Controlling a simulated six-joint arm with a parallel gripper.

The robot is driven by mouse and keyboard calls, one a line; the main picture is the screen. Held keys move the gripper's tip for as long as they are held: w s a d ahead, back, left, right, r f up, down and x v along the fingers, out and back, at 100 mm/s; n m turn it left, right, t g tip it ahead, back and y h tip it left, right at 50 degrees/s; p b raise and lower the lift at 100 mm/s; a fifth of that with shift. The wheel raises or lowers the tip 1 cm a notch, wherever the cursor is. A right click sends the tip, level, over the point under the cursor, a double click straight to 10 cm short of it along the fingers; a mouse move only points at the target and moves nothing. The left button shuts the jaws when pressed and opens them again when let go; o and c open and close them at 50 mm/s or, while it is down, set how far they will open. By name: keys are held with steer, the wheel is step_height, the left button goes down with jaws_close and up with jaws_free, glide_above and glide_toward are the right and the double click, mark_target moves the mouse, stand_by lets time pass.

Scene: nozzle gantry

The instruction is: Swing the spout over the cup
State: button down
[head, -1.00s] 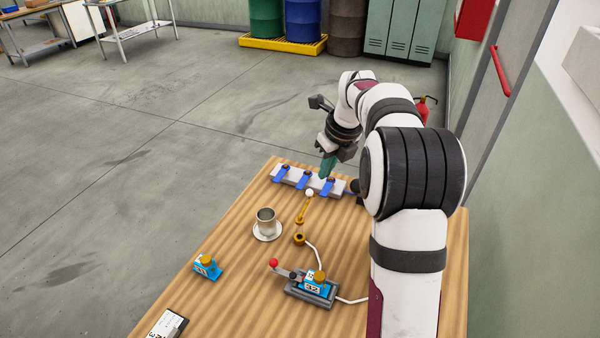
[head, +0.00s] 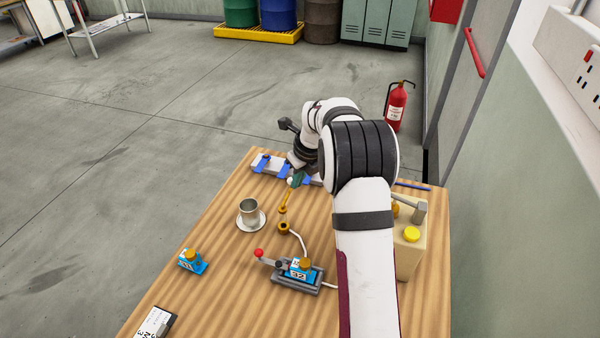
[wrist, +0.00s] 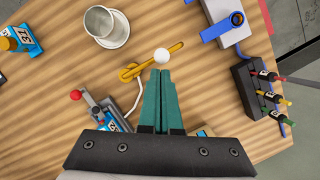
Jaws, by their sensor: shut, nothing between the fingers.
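The brass spout (head: 285,202) lies over the wooden table, with a white ball knob (head: 290,181) on it. It points away from its round brass base (head: 283,227), and its far end is beside the cup, not over it. The metal cup (head: 249,210) stands upright on a white saucer (head: 262,223), left of the spout. In the wrist view the spout (wrist: 134,71), the knob (wrist: 161,55) and the cup (wrist: 101,22) all show. My gripper (wrist: 160,72) has its green fingers shut and empty, tips right beside the knob. I cannot tell whether they touch it.
A lever unit with a red ball (head: 259,253) and a blue numbered block (head: 299,268) stands nearer the front. Another blue block (head: 192,261) is at left. A dark connector box (wrist: 255,88) shows at right in the wrist view.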

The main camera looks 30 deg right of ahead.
steer(key=shift+w+a+n+y, duration=0.1)
steer(key=shift+w+n+y, duration=0.25)
steer(key=shift+n, duration=0.35)
stand_by(0.3)
steer(key=n, duration=0.1)
steer(key=w+n, duration=0.1)
steer(key=a+n+y, duration=0.1)
steer(key=n, duration=0.1)
steer(key=shift+w+g, duration=0.3)
steer(key=shift+g, duration=0.1)
steer(key=shift+w+a+n+g+y, duration=0.15)
steer(key=shift+w+a+n+g, duration=0.1)
steer(key=shift+a+n, duration=0.8)
steer(key=shift+w+a+n+g+y, duration=0.25)
steer(key=shift+a+n, duration=0.5)
steer(key=shift+n, duration=0.55)
steer(key=shift+w+a+n+g+y, duration=0.1)
steer(key=shift+w+a+n+g, duration=0.15)
steer(key=shift+a+n, duration=0.8)
steer(key=shift+a, duration=0.1)
steer(key=v, duration=0.7)
steer(key=shift+r, duration=0.2)
